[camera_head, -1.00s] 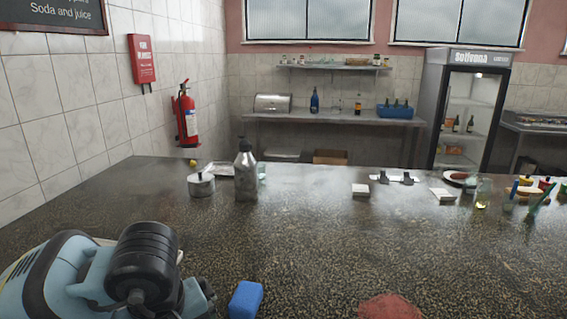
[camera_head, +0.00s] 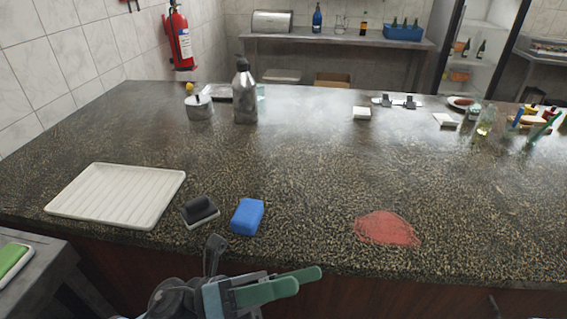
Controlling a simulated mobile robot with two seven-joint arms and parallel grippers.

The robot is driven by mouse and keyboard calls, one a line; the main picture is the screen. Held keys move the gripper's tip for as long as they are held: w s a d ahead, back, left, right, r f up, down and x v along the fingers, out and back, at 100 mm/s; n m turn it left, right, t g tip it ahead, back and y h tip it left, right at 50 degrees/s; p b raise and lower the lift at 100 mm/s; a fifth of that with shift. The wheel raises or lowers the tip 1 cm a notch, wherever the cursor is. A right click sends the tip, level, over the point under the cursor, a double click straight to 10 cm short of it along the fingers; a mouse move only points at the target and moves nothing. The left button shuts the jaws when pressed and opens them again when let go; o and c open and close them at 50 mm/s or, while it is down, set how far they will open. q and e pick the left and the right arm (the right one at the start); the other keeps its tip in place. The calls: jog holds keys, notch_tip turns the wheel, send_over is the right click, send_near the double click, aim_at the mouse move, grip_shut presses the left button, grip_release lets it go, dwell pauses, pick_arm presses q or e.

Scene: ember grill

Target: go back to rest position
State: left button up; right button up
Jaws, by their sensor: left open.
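My left gripper (camera_head: 298,281) is at the bottom of the head view, in front of the counter's near edge. Its green-tipped fingers point right, and it is open with nothing seen between them. A blue sponge (camera_head: 247,216) lies on the counter (camera_head: 300,165) just above it in the picture, apart from it. A dark-handled scrubber or brush (camera_head: 201,211) lies to the sponge's left. My right gripper is not in view.
A white ribbed tray (camera_head: 117,193) lies at the counter's left. A red patch (camera_head: 387,228) marks the counter at right. A metal bottle (camera_head: 244,95) and a small pot (camera_head: 199,107) stand farther back. A grey side table (camera_head: 40,270) is at lower left. The counter's middle is clear.

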pick_arm(q)
jog(key=w+a+f+n+t+y, duration=0.3)
jog(key=a+f+n+t+y, duration=0.45)
jog(key=n, duration=0.65)
jog(key=w+a+f+n+t+y, duration=0.35)
jog(key=f+n+t+y, duration=0.25)
jog(key=f+n+t, duration=0.65)
jog(key=s+a+f+n+g+y, duration=0.3)
jog(key=s+a+f+n+g, duration=0.2)
jog(key=s+f+n, duration=0.2)
jog(key=s+a+f+n+g+y, duration=0.4)
jog(key=s+a+f+n+g, duration=0.1)
jog(key=s+f, duration=0.6)
jog(key=shift+s+f+n+g, duration=0.4)
jog(key=shift+s+n+g, duration=0.25)
jog(key=shift+n, duration=0.5)
jog(key=shift+o, duration=0.2)
jog(key=shift+a+y, duration=0.1)
jog(key=shift+y, duration=0.15)
